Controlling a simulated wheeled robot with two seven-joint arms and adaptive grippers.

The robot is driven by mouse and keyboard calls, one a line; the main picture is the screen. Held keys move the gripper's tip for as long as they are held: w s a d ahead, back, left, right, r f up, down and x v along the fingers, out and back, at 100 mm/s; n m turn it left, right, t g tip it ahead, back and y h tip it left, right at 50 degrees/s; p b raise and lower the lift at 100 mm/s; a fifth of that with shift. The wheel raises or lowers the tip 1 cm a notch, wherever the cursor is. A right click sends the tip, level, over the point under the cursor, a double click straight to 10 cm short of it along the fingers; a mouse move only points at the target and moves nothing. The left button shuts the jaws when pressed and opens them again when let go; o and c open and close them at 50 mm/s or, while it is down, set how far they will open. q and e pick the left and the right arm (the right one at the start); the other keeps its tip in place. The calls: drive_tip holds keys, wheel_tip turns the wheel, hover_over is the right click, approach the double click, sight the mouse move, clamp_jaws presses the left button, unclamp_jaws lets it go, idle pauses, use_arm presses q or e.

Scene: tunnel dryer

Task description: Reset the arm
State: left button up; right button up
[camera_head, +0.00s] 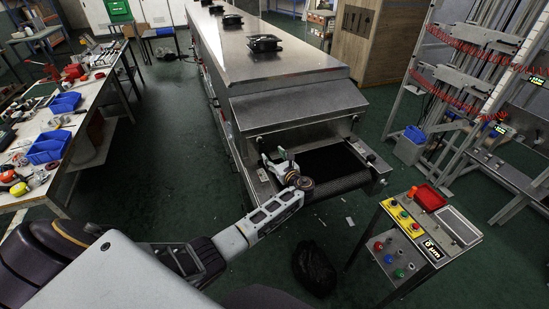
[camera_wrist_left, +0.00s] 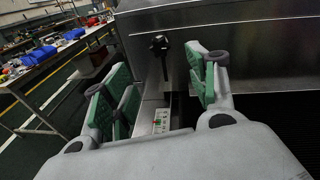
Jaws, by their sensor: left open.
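My left arm comes in from the lower left in the head view, stretched out toward the dryer. Its gripper (camera_head: 279,163) is at the near end of the tunnel dryer (camera_head: 285,70), beside the mouth and over the left edge of the dark conveyor belt (camera_head: 335,166). In the left wrist view the green-padded fingers (camera_wrist_left: 160,95) are spread apart with nothing between them. A black knob (camera_wrist_left: 159,45) on the dryer's metal side shows beyond the fingers. A small light panel with markings (camera_wrist_left: 161,121) lies below the knob. My right gripper is not in view.
A control panel (camera_head: 425,232) with coloured buttons stands at the right. A black bag (camera_head: 314,268) lies on the floor before the dryer. A workbench (camera_head: 75,145) with blue bins is at the left. A metal rack (camera_head: 465,95) stands at the right. Green floor between bench and dryer is clear.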

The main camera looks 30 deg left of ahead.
use_arm(q)
drive_tip(key=shift+s+f, duration=0.1)
drive_tip(key=s+d+f+n+g+h, duration=0.1)
drive_tip(key=s+d+f+n+h, duration=0.1)
drive_tip(key=s+f+n, duration=0.3)
drive_tip(key=s+d+f+n+g+h, duration=0.1)
drive_tip(key=s+d+n+g+h, duration=0.15)
drive_tip(key=s, duration=0.45)
drive_tip(key=s+d+f+n+g+h, duration=0.1)
drive_tip(key=s+f+n+h, duration=0.25)
drive_tip(key=s, duration=0.25)
drive_tip(key=s+d+r+n+g+h, duration=0.1)
drive_tip(key=s+d+r+n+h, duration=0.3)
drive_tip(key=s, duration=0.5)
drive_tip(key=s+d+r+n+h, duration=0.25)
drive_tip(key=s+d+n, duration=0.3)
drive_tip(key=s, duration=0.35)
drive_tip(key=s+a+f+g+b, duration=0.1)
drive_tip(key=s+f+g, duration=0.15)
drive_tip(key=f, duration=3.25)
drive_tip(key=s+a+f, duration=0.2)
drive_tip(key=s+f, duration=0.8)
drive_tip(key=s, duration=0.1)
drive_tip(key=s+a+f+b, duration=0.1)
drive_tip(key=s+a+f, duration=0.1)
drive_tip(key=s+f, duration=0.8)
drive_tip(key=shift+s, duration=0.9)
